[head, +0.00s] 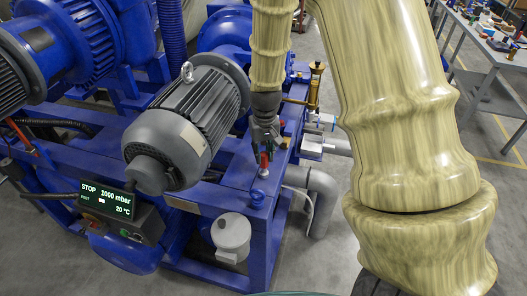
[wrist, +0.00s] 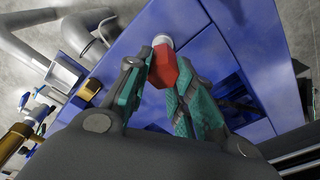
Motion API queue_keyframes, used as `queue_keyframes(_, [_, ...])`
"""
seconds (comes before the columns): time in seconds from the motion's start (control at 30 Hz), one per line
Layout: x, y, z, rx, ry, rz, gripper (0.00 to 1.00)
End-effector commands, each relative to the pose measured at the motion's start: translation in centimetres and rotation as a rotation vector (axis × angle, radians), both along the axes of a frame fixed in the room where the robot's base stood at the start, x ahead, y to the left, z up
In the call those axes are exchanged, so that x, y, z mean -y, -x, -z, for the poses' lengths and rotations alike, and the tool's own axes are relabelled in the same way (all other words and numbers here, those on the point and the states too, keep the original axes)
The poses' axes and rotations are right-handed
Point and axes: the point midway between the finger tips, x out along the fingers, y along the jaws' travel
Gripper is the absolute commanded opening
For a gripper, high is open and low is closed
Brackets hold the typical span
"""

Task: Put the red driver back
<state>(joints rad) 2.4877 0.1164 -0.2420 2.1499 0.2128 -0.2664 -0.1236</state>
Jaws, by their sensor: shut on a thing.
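The red driver (head: 264,160) is upright below my gripper (head: 265,146), over the blue pump frame. In the wrist view the red driver (wrist: 164,68) shows as a faceted red piece between the two teal-padded fingers of my gripper (wrist: 164,80), which is shut on it. A small pale round piece (wrist: 162,40) shows at the driver's far end, against the blue frame. I cannot tell whether the driver touches the frame. The fingers and palm hide part of the driver.
A grey motor (head: 185,125) stands close left of my arm. A brass valve (head: 314,88) and grey pipe (head: 318,200) are at the right. A display (head: 108,198) reads STOP, 1000 mbar, 20 °C. A white canister (head: 232,234) is in front. A cluttered bench (head: 485,45) is far right.

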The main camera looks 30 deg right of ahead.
Motion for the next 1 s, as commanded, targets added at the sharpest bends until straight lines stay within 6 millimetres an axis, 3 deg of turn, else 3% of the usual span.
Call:
queue_keyframes(0.2, [0.0, 0.0, 0.4, 0.0, 0.0, 0.0, 0.0])
queue_keyframes(0.23, [0.0, 0.0, 0.3, 0.0, 0.0, 0.0, 0.28])
queue_keyframes(0.37, [0.0, 0.0, 0.3, 0.0, 0.0, 0.0, 0.49])
queue_keyframes(0.77, [0.0, 0.0, -0.1, 0.001, 0.0, 0.0, 0.49])
queue_keyframes(1.0, [-0.1, 0.1, -2.8, 0.003, 0.001, -0.001, 0.49])
